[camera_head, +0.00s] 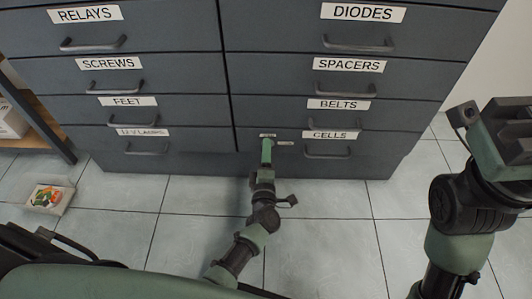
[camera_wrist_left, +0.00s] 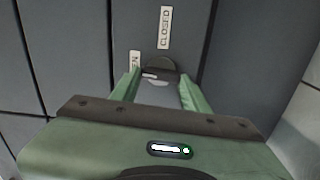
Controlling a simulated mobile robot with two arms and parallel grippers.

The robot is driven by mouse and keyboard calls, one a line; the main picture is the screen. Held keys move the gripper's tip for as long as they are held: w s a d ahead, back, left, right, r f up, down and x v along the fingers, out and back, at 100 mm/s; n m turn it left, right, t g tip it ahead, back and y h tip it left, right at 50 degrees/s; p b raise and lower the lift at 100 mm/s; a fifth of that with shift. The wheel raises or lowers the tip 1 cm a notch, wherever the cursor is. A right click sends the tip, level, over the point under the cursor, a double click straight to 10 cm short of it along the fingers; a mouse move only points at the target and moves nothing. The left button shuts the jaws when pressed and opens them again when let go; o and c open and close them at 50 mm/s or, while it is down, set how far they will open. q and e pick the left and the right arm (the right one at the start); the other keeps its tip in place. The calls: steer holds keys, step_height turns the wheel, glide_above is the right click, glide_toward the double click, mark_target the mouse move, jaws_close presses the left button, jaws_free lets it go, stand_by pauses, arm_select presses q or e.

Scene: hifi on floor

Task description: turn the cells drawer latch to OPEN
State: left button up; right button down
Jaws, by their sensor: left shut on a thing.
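The CELLS drawer (camera_head: 365,144) is at the cabinet's bottom right and is shut. Its latch is a dark round knob (camera_wrist_left: 160,66), seen in the left wrist view between my left fingertips. My left gripper (camera_head: 267,142) is shut on the latch; its fingers also show in the wrist view (camera_wrist_left: 160,90). The CLOSED label (camera_wrist_left: 165,27) is beyond the knob. A second label (camera_wrist_left: 135,62) left of it is mostly hidden. Which label the latch points to I cannot tell. My right arm is raised at the right; its fingertips do not show clearly.
The grey cabinet (camera_head: 185,163) has several labelled drawers, all shut, with bar handles. The CELLS handle (camera_head: 328,154) is right of my left gripper. A small box (camera_head: 48,197) lies on the tiled floor at the left, near a wooden shelf (camera_head: 30,141). Floor at the right is clear.

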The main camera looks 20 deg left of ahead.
arm_select(q)
steer(key=shift+n, duration=0.5)
steer(key=o, duration=1.4)
steer(key=shift+c, duration=0.2)
steer(key=shift+s, duration=0.1)
